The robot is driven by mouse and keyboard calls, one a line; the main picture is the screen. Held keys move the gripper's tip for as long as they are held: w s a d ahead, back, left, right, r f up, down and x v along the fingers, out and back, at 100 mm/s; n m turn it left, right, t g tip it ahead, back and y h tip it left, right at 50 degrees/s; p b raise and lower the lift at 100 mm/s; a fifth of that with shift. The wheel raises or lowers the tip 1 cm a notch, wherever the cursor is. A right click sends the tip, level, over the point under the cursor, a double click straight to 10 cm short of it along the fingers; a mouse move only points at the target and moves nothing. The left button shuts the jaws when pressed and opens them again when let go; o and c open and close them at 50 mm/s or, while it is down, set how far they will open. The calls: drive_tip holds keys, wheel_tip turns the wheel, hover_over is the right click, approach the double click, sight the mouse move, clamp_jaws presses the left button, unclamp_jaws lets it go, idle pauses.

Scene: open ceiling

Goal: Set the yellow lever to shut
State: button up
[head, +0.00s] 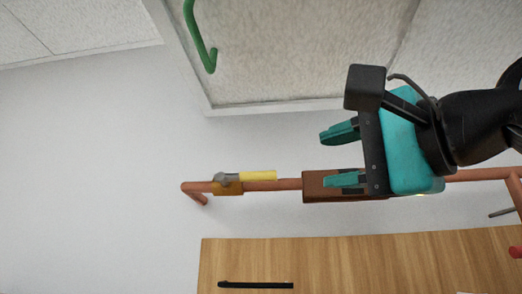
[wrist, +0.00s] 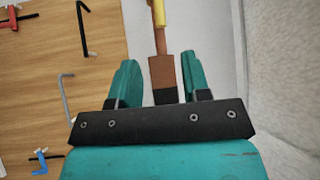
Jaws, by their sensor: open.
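The yellow lever (head: 258,176) extends right from a grey hub on an orange-brown valve body (head: 228,188), nearly parallel to the copper-coloured pipe (head: 288,184). In the wrist view the lever (wrist: 159,12) shows at the top, partly cut off by the frame edge. My gripper (head: 327,160) is open and empty, to the right of the lever's free end and apart from it in the head view. In the wrist view my gripper (wrist: 158,62) has its two teal fingers spread, with the lever beyond the fingertips.
A brown block (head: 315,187) sits on the pipe by my lower finger; it also shows between the fingers in the wrist view (wrist: 162,70). A wooden panel (head: 350,260) has a black bar (head: 256,285). A green bent bar (head: 199,40) is above. The wall left of the pipe is clear.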

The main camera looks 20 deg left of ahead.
sight(267, 176)
drive_tip(key=p+x, duration=0.6)
drive_tip(key=x, duration=0.8)
drive_tip(key=shift+w+a, duration=0.15)
drive_tip(key=shift+a, duration=0.1)
clamp_jaws()
